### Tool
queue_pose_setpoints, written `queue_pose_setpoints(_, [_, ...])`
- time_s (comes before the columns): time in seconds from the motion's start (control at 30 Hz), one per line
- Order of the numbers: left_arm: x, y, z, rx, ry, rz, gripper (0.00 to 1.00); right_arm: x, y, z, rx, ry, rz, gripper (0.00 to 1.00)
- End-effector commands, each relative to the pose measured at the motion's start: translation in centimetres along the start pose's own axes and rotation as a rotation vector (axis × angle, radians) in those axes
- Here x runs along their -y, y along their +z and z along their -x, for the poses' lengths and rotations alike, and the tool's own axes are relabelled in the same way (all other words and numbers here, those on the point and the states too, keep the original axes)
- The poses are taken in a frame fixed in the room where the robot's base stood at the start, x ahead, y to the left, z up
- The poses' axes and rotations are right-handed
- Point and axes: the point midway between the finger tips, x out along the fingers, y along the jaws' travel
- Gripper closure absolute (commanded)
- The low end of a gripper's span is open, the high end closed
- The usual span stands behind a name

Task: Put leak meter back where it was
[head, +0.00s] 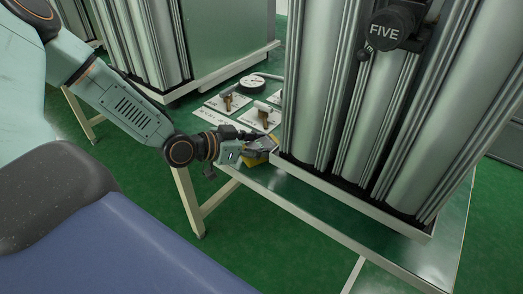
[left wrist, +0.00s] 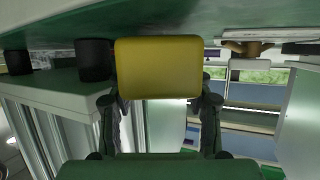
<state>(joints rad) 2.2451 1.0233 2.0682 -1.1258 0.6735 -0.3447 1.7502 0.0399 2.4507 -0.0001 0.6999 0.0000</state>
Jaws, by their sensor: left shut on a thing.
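The leak meter is most likely the yellow block (left wrist: 157,67) in the left wrist view, between the tips of my left gripper (left wrist: 155,99). My left gripper (head: 258,147) is shut on it. In the head view only a bit of yellow (head: 252,161) shows under the gripper, at the edge of the metal table (head: 300,208), beside the foot of the column marked FIVE (head: 384,31). I cannot tell whether the meter touches the table. My right gripper is not in view.
White cards (head: 212,117) with brown-handled tools (head: 229,101) and a round dial (head: 252,84) lie on the table behind my gripper. Another column block (head: 222,45) stands at the back left. The table's front strip is clear.

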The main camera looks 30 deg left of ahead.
Motion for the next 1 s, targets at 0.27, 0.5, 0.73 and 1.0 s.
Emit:
queue_pose_setpoints(0.27, [0.03,0.57,-0.32,-0.001,0.000,-0.001,0.89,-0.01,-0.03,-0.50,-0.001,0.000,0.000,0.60])
queue_pose_setpoints(0.5, [0.02,1.02,-0.48,0.000,0.000,-0.001,0.48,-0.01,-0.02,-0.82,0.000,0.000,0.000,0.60])
queue_pose_setpoints(0.73, [0.03,0.94,-0.45,0.000,0.000,-0.001,0.40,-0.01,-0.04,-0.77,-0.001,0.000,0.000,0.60])
queue_pose_setpoints(1.0, [0.05,0.34,-0.16,-0.002,-0.001,0.000,0.40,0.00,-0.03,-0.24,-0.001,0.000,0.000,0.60])
